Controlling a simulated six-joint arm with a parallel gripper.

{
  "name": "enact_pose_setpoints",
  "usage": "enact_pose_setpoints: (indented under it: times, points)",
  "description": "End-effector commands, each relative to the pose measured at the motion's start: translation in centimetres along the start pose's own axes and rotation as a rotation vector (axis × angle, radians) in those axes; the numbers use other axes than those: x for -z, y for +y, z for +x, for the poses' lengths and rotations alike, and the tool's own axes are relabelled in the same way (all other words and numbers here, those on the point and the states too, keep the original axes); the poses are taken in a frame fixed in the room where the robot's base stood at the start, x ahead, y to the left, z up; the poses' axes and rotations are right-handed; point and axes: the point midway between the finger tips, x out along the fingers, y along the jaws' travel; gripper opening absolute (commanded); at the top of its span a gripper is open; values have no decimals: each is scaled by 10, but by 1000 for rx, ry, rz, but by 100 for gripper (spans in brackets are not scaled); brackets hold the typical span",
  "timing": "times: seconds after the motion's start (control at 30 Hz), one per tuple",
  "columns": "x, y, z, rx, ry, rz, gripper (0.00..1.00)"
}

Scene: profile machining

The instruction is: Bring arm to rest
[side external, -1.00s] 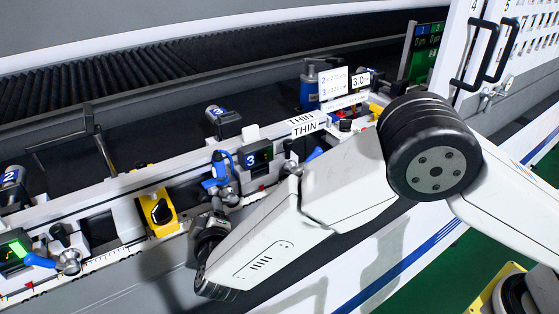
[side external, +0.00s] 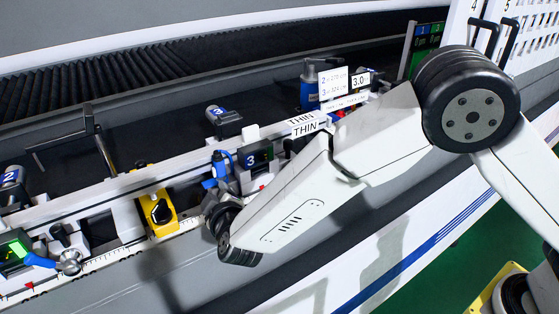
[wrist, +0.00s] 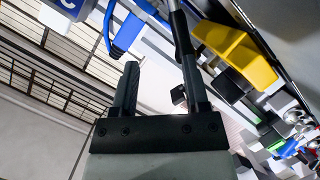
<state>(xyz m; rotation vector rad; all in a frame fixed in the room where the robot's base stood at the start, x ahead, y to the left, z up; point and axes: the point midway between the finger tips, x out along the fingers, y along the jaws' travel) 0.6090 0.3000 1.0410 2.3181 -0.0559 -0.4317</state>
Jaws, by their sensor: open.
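My gripper (wrist: 157,72) shows in the wrist view with its two dark fingers apart and nothing held between them. In the side view my white arm reaches in from the right, and its wrist end is low in front of the rail, close to the unit marked 3 (side external: 256,158). The fingers are mostly hidden there by the wrist and the blue-handled clamp (side external: 221,164). I cannot tell from these views whether the fingers touch the clamp.
A yellow block with a black knob (side external: 158,212) sits on the rail left of my wrist. A unit with a green screen (side external: 16,249) is further left. A THIN sign (side external: 305,127) and a blue cylinder (side external: 309,92) stand behind my arm. A roller conveyor (side external: 150,62) runs along the back.

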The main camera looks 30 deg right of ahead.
Motion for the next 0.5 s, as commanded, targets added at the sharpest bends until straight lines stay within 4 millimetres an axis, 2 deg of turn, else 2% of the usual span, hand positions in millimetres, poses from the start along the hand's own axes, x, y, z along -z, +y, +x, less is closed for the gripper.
enact_pose_setpoints:
  times: [0.03,0.27,0.5]
  points:
    - [-2,12,5,30,5,32,59]
    - [-24,56,16,215,-6,187,59]
    - [-76,102,2,412,-134,339,59]
